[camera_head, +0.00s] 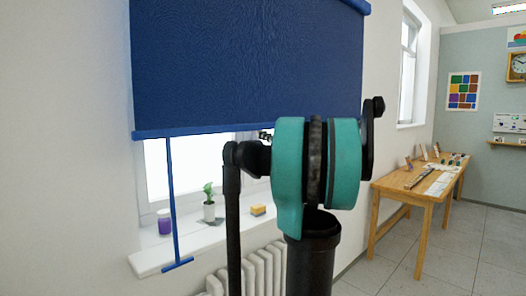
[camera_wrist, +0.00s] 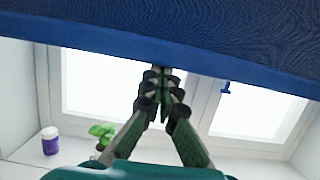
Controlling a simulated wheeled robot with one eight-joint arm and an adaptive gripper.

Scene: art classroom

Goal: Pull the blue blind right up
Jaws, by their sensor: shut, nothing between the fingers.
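The blue blind (camera_head: 245,60) hangs partway down over the window, and its bottom rail (camera_head: 190,133) leaves the lower part of the window bare. A thin blue pull rod (camera_head: 172,200) with a short crossbar at its foot hangs from the rail's left part. In the wrist view, the blind's rail (camera_wrist: 100,42) crosses the top. My gripper (camera_wrist: 163,74) is shut and empty, its fingertips at the rail's lower edge; I cannot tell whether they touch it. In the head view my arm hides most of the gripper.
On the sill (camera_head: 150,260) stand a purple jar (camera_head: 164,222), a potted plant (camera_head: 209,205) and a yellow sponge-like block (camera_head: 258,210). A white radiator (camera_head: 262,272) is below. A wooden table (camera_head: 410,190) with papers stands at the right, with clear floor before it.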

